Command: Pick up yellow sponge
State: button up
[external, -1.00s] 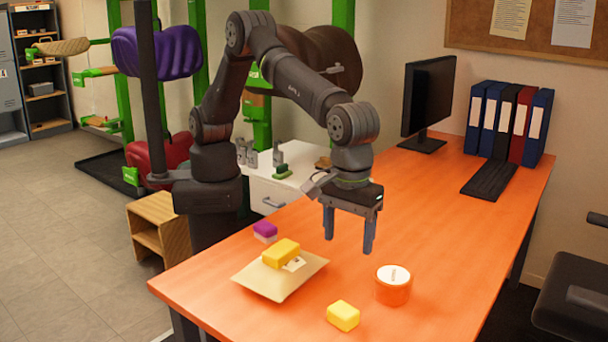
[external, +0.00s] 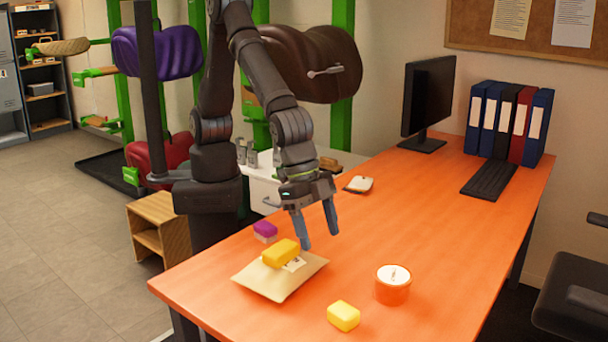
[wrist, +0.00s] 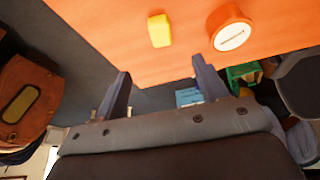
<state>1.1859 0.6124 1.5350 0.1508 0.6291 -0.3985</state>
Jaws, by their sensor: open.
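Two yellow blocks that could be sponges show in the external view. One yellow block (external: 281,253) lies on a beige padded envelope (external: 272,286). The other, a brighter yellow block (external: 343,316), sits on the bare orange table near its front edge. A yellow block (wrist: 160,30) also shows at the top of the wrist view, ahead of the fingertips. My gripper (external: 319,236) is open and empty, above the table and just behind and right of the envelope. Its two fingers (wrist: 160,70) are spread apart in the wrist view, touching nothing.
An orange tin (external: 392,286) stands right of the envelope; it also shows in the wrist view (wrist: 230,28). A purple and pink block (external: 265,231) lies behind the envelope. A computer mouse (external: 359,184), keyboard (external: 490,180), monitor and binders are farther back. The table's middle is clear.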

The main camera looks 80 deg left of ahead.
aim_at(337, 304)
jog(key=shift+m, duration=0.4)
jog(key=x, duration=1.7)
jog(key=shift+s+a+f, duration=0.1)
jog(key=shift+s+f, duration=0.05)
jog(key=shift+f, duration=0.1)
jog(key=c, duration=1.1)
